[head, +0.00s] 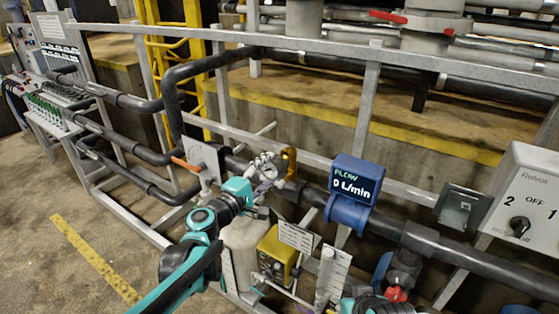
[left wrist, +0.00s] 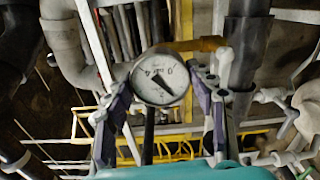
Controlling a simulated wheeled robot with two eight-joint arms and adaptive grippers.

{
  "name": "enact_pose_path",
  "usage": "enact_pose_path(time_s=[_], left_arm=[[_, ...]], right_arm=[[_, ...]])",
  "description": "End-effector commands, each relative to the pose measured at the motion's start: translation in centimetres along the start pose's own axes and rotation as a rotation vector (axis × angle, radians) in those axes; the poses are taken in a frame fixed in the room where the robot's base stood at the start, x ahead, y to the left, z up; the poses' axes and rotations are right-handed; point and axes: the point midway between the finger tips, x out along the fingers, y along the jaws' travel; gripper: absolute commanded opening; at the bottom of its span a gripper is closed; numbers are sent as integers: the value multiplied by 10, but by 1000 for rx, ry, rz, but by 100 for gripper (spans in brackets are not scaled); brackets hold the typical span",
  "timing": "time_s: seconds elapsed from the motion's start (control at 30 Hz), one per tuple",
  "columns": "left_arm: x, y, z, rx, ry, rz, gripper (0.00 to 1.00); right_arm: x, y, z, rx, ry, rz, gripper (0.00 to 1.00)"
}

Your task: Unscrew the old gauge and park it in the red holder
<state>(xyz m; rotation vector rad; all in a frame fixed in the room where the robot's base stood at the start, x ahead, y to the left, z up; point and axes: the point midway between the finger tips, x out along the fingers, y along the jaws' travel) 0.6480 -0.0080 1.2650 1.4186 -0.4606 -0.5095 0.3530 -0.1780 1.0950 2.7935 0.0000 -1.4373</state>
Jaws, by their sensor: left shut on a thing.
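The gauge (left wrist: 159,79) is round, with a white dial and a dark needle, in the middle of the left wrist view. My left gripper (left wrist: 161,90) has a finger on each side of it and is shut on it. In the head view my left gripper (head: 264,168) is at the pipework left of the blue flow meter, and the gauge (head: 268,173) shows small and partly covered between the fingers. I cannot tell whether its thread is still engaged. I cannot make out a red holder. Only part of my right arm shows at the bottom edge; its gripper is not visible.
A blue flow meter (head: 354,186) reading 0 L/min sits on the black pipe right of my left gripper. An orange-handled lever (head: 186,164) is to the left. A yellow box (head: 277,258) and a white sign (head: 296,236) are below. Grey rails (head: 365,100) frame the pipework.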

Motion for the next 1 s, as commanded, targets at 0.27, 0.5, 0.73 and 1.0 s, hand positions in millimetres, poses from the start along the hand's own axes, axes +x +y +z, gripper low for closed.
enact_pose_path(time_s=[0.27, 0.5, 0.73, 1.0], left_arm=[[-12, 0, -1, 0, 1, 0, 21], [-22, 0, 0, 0, 0, 0, 21], [-23, 0, 0, 0, 0, 0, 21], [-26, -32, -26, -2, 81, -3, 21]], right_arm=[[-2, 0, -1, 0, 0, 0, 35], [-2, 0, -2, 0, 0, 0, 35], [-2, 0, -2, 0, 0, 0, 35], [6, 0, 4, 0, 0, 0, 35]])
